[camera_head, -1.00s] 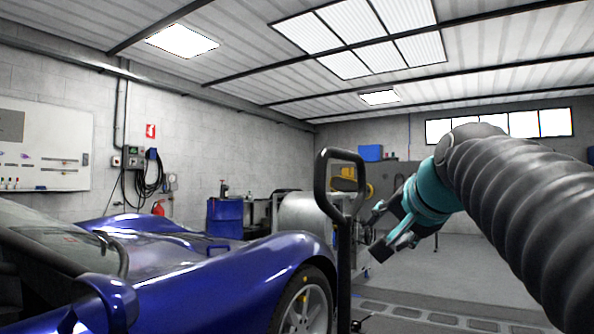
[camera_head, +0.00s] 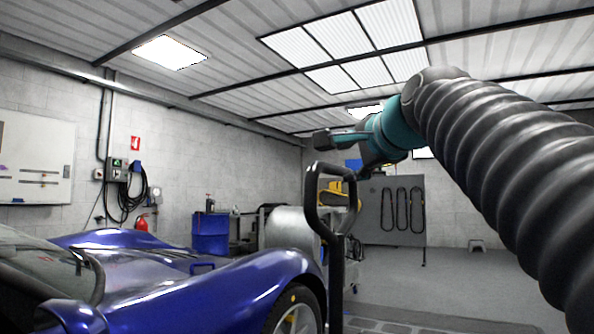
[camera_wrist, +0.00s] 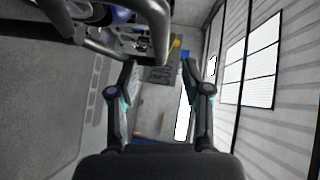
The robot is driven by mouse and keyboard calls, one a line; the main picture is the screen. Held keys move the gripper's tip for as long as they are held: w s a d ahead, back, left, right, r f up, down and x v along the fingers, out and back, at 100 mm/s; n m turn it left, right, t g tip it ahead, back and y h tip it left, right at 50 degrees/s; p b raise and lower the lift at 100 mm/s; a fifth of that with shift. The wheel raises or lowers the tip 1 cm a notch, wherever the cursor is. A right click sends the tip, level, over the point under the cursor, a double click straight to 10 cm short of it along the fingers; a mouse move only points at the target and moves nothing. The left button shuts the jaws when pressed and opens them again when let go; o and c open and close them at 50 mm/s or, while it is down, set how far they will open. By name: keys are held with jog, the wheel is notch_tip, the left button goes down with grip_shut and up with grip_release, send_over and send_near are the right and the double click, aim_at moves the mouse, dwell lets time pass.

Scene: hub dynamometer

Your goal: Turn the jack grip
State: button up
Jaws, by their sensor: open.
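The jack grip (camera_head: 311,197) is a dark, rounded loop on top of an upright post (camera_head: 336,285), beside the blue car's front wheel. My gripper (camera_head: 344,156) is open and empty, just above the top of the loop in the head view. I cannot tell from that view whether they touch. In the wrist view, my gripper's two fingers (camera_wrist: 160,68) are spread wide with nothing between them. Grey bars (camera_wrist: 108,47), likely the grip seen close up, cross the upper left beyond the left finger.
The blue car (camera_head: 170,285) fills the lower left. A blue drum (camera_head: 210,234) and a grey cylindrical machine (camera_head: 285,228) stand behind the grip. A grey panel with dark loops (camera_head: 390,240) stands at the back.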

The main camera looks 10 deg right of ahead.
aim_at(337, 168)
jog(key=x, duration=0.8)
jog(key=shift+w+d, duration=0.1)
jog(key=shift+w, duration=0.15)
